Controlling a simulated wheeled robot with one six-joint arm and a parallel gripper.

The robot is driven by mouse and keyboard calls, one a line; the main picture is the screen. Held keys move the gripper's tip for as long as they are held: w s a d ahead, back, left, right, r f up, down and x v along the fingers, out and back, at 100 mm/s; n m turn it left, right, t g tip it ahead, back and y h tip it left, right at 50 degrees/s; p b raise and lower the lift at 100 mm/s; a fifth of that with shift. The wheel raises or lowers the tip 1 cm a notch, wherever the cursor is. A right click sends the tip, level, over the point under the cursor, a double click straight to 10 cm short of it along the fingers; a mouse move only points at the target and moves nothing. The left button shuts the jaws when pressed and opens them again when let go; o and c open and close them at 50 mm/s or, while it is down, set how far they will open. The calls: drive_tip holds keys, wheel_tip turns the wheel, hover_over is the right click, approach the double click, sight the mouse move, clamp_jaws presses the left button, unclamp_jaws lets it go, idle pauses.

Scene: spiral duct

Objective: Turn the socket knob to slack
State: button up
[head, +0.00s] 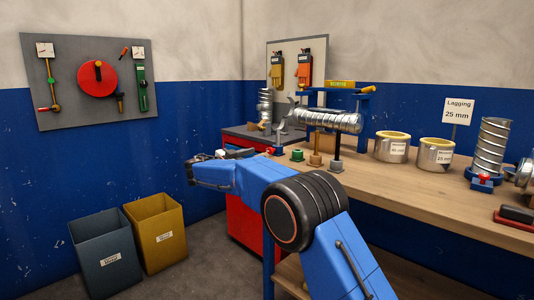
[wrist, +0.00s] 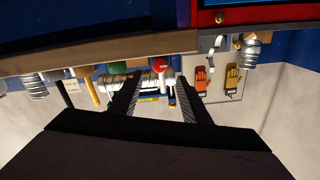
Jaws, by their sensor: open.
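A small round red knob (wrist: 160,66) with a pale mark shows at the bench edge in the wrist view, between and beyond my fingertips. In the head view a small red piece (head: 278,151) sits at the bench's left end, near the foot of a blue post. I cannot tell for sure that this is the socket knob, nor read its setting. My gripper (head: 193,171) is open and empty, left of the bench in the head view and apart from the knob. Its two dark fingers (wrist: 158,82) point toward the bench in the wrist view.
A silver spiral duct (head: 325,119) lies across supports on the wooden bench (head: 400,188). Green and brown socket pieces stand near the red one. A red cabinet (head: 240,220) stands below. Two bins (head: 157,234) stand left. A wall panel (head: 60,105) carries a red disc.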

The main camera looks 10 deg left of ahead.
sight(269, 151)
drive_tip(key=x, duration=0.7)
drive_tip(key=shift+w+d, duration=0.25)
drive_tip(key=shift+w, duration=0.05)
drive_tip(key=shift+c, duration=0.6)
drive_tip(key=c, duration=0.9)
